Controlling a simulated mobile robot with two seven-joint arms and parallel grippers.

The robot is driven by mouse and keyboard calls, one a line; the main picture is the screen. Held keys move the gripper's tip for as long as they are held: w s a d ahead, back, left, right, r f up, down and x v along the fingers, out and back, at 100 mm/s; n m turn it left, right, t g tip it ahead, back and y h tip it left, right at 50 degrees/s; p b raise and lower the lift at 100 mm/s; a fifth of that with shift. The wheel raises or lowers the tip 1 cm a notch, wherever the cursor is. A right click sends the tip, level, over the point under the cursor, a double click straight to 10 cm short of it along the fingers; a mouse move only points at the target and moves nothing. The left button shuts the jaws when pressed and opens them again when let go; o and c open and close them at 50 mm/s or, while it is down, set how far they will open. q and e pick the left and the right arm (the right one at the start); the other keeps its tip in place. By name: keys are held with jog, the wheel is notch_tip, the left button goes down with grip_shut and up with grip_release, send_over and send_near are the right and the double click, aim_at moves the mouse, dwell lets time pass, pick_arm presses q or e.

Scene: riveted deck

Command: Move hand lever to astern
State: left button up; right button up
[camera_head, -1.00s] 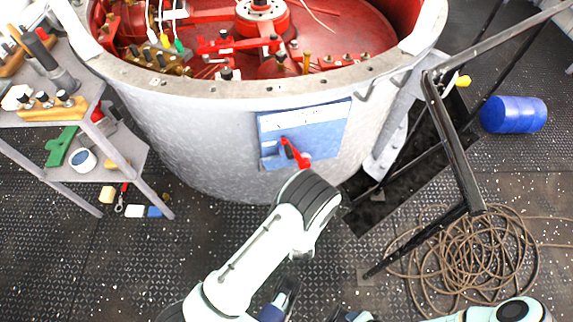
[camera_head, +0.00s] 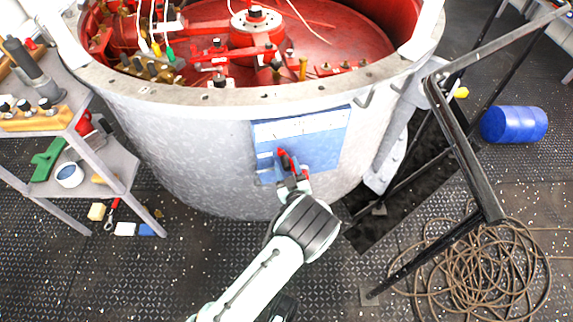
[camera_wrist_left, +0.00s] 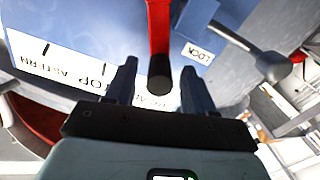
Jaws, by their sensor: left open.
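The hand lever (camera_head: 282,156) is red with a dark end and stands on a blue panel (camera_head: 325,148) on the grey drum's side. In the left wrist view the lever (camera_wrist_left: 158,30) comes down from the top. Its dark round end sits between the fingers of my left gripper (camera_wrist_left: 160,78), which is open, with gaps on both sides. In the head view my left gripper (camera_head: 293,182) is at the panel's lower edge. The white scale (camera_wrist_left: 62,68) reads ASTERN at left and a partly hidden STOP; lettering behind the lever end is mostly hidden. My right gripper is out of view.
A small LOCK label (camera_wrist_left: 197,53) and a grey handle with a round knob (camera_wrist_left: 272,66) are right of the lever. A black railing (camera_head: 462,160) stands right of the drum, with coiled rope (camera_head: 480,275) below. A grey shelf (camera_head: 105,160) stands at left.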

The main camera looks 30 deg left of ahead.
pick_arm(q)
jog(key=shift+x, duration=0.9)
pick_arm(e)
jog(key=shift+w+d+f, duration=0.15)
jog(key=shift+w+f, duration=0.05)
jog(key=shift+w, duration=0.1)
pick_arm(q)
grip_shut()
jog(key=shift+d, duration=0.1)
